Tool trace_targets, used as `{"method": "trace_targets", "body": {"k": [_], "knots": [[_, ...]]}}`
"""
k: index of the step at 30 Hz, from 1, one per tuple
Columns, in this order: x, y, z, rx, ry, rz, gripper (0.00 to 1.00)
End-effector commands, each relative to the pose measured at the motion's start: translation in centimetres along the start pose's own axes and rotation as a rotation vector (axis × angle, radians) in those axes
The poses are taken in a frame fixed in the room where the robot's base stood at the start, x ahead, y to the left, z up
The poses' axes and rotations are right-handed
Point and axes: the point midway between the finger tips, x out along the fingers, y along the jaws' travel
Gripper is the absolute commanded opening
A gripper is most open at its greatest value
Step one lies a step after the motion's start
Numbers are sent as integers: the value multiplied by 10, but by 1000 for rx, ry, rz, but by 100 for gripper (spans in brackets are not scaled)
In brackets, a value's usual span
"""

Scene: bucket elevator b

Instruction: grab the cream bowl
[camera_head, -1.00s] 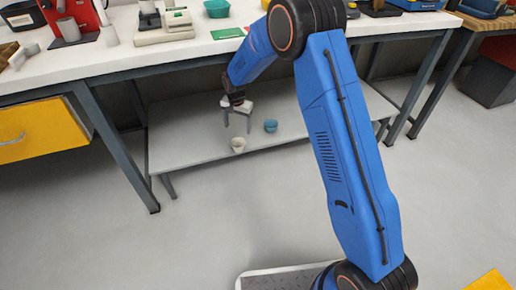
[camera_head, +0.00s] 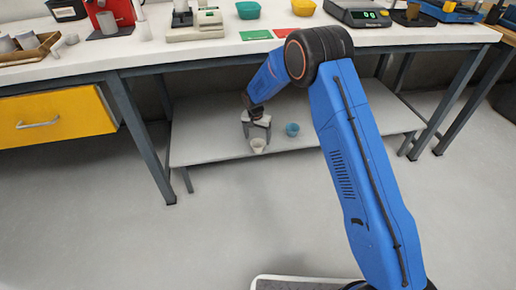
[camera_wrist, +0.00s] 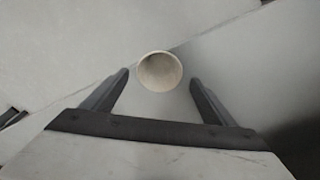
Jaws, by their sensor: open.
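The cream bowl (camera_head: 258,144) stands on the low shelf under the workbench, near the shelf's front edge. In the wrist view the cream bowl (camera_wrist: 160,71) shows its round opening, just beyond the fingertips and centred between them. My gripper (camera_head: 257,139) reaches under the bench and is just above and behind the bowl in the head view. In the wrist view my gripper (camera_wrist: 158,78) has its two fingers spread wide, with nothing held. Whether a finger touches the bowl cannot be told.
A blue cup (camera_head: 292,129) stands on the low shelf (camera_head: 205,150), right of the bowl. The workbench top (camera_head: 150,55) is close above my arm and carries a scale (camera_head: 358,13) and bowls. A table leg (camera_head: 143,140) and yellow drawer (camera_head: 55,118) are at left.

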Motion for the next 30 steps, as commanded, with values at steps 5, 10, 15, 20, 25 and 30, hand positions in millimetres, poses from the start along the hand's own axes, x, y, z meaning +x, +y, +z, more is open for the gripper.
{"method": "trace_targets", "body": {"k": [5,10,15,20,25,30], "knots": [[13,1,2,0,-1,1,79],[36,2,5,0,-1,1,79],[51,2,4,0,0,0,79],[52,1,4,0,1,0,79],[52,1,4,0,0,0,51],[52,1,4,0,0,0,35]]}}
